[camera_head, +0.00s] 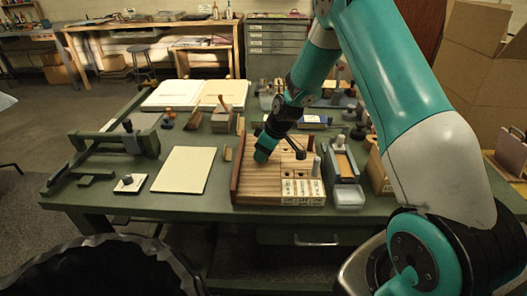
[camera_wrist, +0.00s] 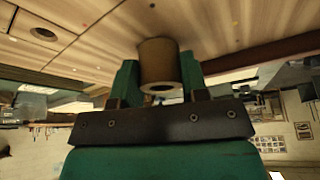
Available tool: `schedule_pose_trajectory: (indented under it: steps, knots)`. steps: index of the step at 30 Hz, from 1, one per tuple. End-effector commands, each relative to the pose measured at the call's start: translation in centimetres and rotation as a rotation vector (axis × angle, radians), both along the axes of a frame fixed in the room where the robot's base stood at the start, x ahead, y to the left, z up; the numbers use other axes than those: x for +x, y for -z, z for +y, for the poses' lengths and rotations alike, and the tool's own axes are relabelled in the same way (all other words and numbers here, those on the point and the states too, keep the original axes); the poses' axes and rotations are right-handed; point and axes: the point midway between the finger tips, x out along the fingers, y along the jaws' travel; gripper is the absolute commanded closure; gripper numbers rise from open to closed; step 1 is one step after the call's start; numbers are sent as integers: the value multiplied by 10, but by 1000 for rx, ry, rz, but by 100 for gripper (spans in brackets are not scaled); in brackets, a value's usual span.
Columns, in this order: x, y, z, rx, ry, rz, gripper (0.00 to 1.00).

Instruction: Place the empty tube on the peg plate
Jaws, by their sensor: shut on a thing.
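My gripper (camera_head: 264,150) is low over the left part of a slatted wooden board on the green table. In the wrist view, my gripper (camera_wrist: 160,85) is shut on a brown tube (camera_wrist: 158,62) with a hollow end facing the camera. The tube's far end is close to the wooden surface; I cannot tell whether it touches. In the head view the tube is hidden by my gripper. The wooden board (camera_head: 255,186) has a few dark holes, small upright pegs on its right side and a pale marked panel in front. I cannot tell which part is the peg plate.
A raised dark wooden wall (camera_head: 237,170) edges the board's left. A narrow grey tray (camera_head: 343,165) and a clear container (camera_head: 347,195) stand at right. A cream sheet (camera_head: 184,170) lies left. Tools and blocks fill the table's back.

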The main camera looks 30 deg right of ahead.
Motion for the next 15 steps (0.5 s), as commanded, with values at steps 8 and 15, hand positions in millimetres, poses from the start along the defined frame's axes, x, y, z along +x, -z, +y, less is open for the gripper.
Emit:
schedule_pose_trajectory:
  steps: [8,15]
  knots:
    - [0,2,0,0,0,0,43]
    - [0,2,0,0,1,0,34]
